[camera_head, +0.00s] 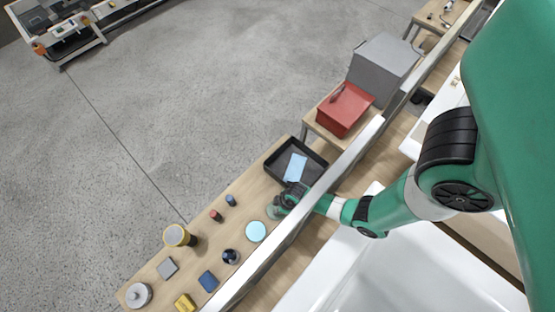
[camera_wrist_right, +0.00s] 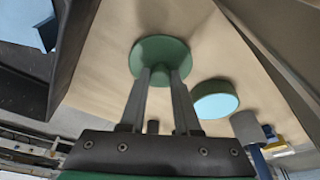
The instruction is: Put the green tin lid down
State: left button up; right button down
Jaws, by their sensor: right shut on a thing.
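The green tin lid (camera_wrist_right: 147,52) is a round disc with a knob, in the right wrist view. My right gripper (camera_wrist_right: 165,75) is shut on its knob. In the head view the lid (camera_head: 274,212) shows only partly below my right gripper (camera_head: 285,202), over the wooden table between the black tray and a round light-blue-topped object (camera_head: 256,231). That object also stands beside the lid in the right wrist view (camera_wrist_right: 215,100), apart from it. I cannot tell whether the lid touches the table. My left gripper is not in view.
A black tray (camera_head: 313,155) holding a light blue piece (camera_head: 296,167) lies just behind the gripper. A metal rail (camera_head: 290,225) runs along the table's near side.

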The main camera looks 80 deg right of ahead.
jog(key=shift+f, duration=0.45)
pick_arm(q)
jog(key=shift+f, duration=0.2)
pick_arm(e)
jog(key=shift+r, duration=0.1)
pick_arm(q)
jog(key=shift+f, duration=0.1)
pick_arm(e)
jog(key=shift+f, duration=0.25)
jog(key=c, duration=0.6)
grip_release()
jog(key=shift+r, duration=0.1)
pick_arm(q)
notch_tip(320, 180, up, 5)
jog(key=p, duration=0.5)
pick_arm(e)
jog(key=v, duration=0.7)
jog(key=shift+r, duration=0.4)
